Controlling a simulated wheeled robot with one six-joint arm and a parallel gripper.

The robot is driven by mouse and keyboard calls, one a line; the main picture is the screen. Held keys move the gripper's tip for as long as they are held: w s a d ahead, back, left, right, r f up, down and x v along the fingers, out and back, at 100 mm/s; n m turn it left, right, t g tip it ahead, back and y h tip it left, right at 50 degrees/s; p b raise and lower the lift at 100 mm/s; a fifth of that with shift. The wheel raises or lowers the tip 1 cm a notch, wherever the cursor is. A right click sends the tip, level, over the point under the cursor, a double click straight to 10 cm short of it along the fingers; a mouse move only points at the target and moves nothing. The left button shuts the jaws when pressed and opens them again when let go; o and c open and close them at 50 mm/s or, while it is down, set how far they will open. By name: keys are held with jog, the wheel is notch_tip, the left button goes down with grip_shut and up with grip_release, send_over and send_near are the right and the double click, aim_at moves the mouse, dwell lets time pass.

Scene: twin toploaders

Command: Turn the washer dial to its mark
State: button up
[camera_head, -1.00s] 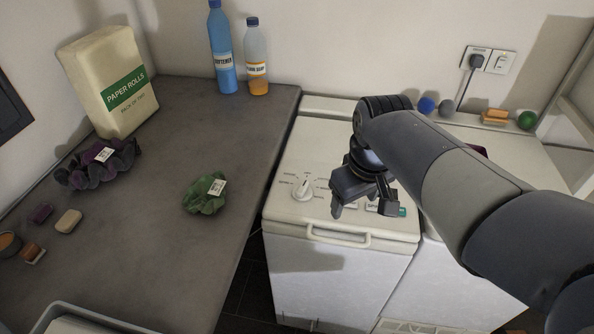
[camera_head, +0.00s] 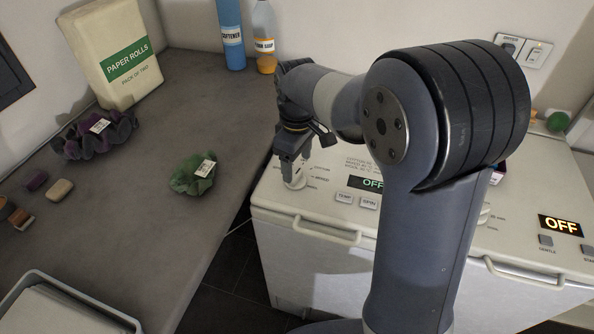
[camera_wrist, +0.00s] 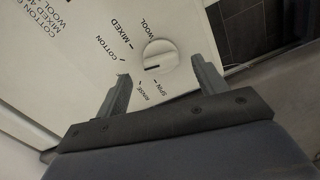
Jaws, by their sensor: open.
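The washer dial (camera_head: 297,182) is a round white knob on the top panel of the left toploader (camera_head: 325,209). In the wrist view the dial (camera_wrist: 165,52) shows whole, with a short dark line on its left part. Printed words around it read cotton, mixed, wool, spin and rinse. My gripper (camera_head: 289,168) points down at the dial and partly hides it in the head view. In the wrist view my gripper (camera_wrist: 160,67) is open, one finger on each side of the dial. I cannot tell whether the fingers touch it or which word is its mark.
The right machine's display (camera_head: 561,225) also reads OFF. A grey counter (camera_head: 150,220) on the left holds a green cloth (camera_head: 193,176), bottles and a paper rolls pack (camera_head: 115,55).

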aim_at(297, 175)
jog(key=shift+f, duration=1.95)
jog(key=shift+c, duration=0.5)
jog(key=c, duration=0.9)
